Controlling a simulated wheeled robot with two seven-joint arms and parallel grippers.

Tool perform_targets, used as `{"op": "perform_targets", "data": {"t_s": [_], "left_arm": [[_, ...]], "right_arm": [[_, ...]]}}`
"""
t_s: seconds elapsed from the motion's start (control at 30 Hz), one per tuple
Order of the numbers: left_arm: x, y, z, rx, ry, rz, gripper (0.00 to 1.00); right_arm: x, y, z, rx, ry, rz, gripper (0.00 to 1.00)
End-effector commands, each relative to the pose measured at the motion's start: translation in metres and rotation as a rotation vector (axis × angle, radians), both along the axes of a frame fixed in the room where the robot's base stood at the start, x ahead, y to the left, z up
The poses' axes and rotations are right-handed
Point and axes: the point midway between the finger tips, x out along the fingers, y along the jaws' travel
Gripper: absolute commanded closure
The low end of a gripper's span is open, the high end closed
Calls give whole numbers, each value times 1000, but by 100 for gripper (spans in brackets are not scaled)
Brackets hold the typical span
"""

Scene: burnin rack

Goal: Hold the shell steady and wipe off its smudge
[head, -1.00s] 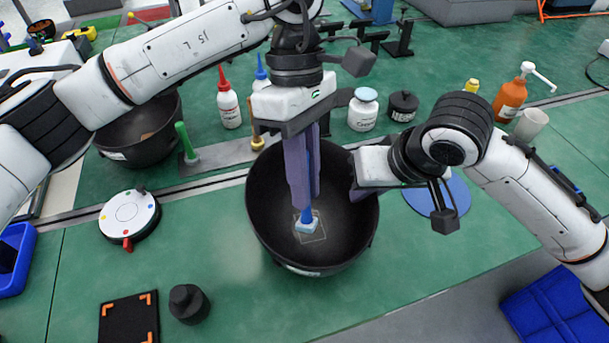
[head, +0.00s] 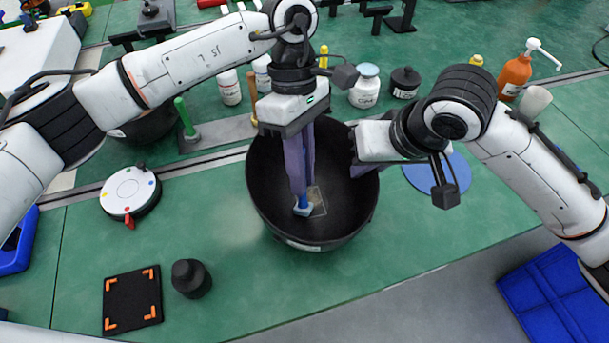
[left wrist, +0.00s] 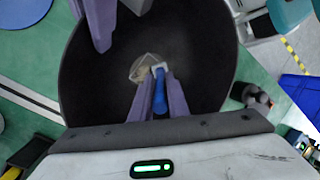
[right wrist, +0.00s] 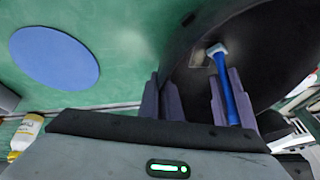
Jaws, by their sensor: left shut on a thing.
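The shell (head: 345,222) is a large black bowl, standing open side up in the middle of the bench. On its inner floor is a pale, roughly square smudge (head: 318,200), also seen in the left wrist view (left wrist: 143,64). My left gripper (head: 300,190) is shut on the blue handle of a wiping tool (left wrist: 160,95) inside the shell. The tool's pale head (head: 302,209) is low at the smudge's left edge; contact is unclear. My right gripper (head: 355,165) is at the shell's right rim. Its fingers (right wrist: 195,95) show a gap with dark shell there; grip is unclear.
A white round dial (head: 128,190), a black mat with orange corners (head: 131,300) and a black knobbed weight (head: 190,278) lie left. A blue disc (head: 437,172) lies right. Bottles, including a white jar (head: 365,88), stand behind. The front bench is clear.

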Motion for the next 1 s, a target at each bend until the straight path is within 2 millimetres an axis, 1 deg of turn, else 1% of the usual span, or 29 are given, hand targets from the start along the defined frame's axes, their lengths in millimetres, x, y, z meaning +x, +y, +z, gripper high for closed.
{"op": "perform_targets", "data": {"t_s": [0.1, 0.4, 1.0], "left_arm": [[11, 3, 0, 1, -1, 3, 100], [36, 11, 0, -1, 0, 2, 100], [-19, -6, 0, -1, 0, -2, 100]], "right_arm": [[0, 0, 0, 1, -1, 0, 100], [0, 0, 0, 1, -1, 0, 100], [0, 0, 0, 1, -1, 0, 100]]}}
